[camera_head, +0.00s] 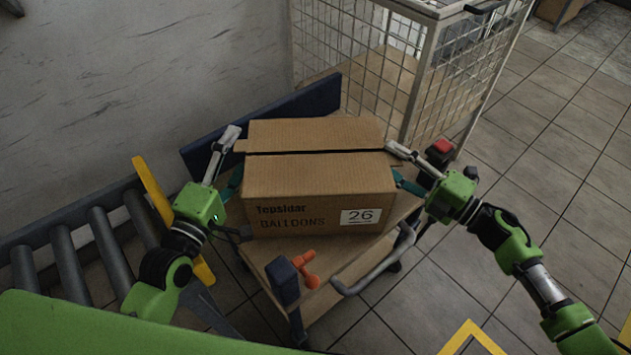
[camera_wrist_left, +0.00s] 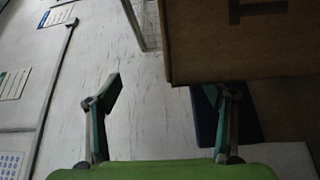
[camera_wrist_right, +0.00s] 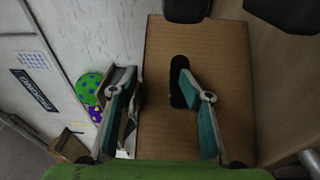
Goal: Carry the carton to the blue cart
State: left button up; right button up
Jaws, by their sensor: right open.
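The brown carton (camera_head: 318,185), printed "Topsidar BALLOONS" with a "26" label, sits upright on the wooden deck of a cart (camera_head: 335,285) with dark blue end parts. My left gripper (camera_head: 229,162) is at the carton's left side with its fingers apart. In the left wrist view the carton (camera_wrist_left: 240,60) lies beyond the right finger, and nothing is between the fingers. My right gripper (camera_head: 399,164) is open at the carton's right side. In the right wrist view one finger overlaps the hand hole (camera_wrist_right: 180,82); the other is beyond the carton's edge. Contact is unclear.
A wire cage trolley (camera_head: 345,60) stands behind the cart. A roller conveyor (camera_head: 70,245) is at the left, beside the wall. An orange knob (camera_head: 306,268) and a grey handle (camera_head: 375,268) are at the cart's front.

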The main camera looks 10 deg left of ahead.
jog(key=shift+w+d+f, duration=0.1)
jog(key=shift+w+f, duration=0.2)
jog(key=shift+f, duration=0.05)
jog(key=shift+w, duration=0.1)
jog(key=o, duration=0.8)
jog(key=shift+f, duration=0.1)
jog(key=shift+d, duration=0.1)
jog(key=v, duration=0.8)
jog(key=shift+w+d+f, duration=0.25)
jog(key=shift+w+f, duration=0.1)
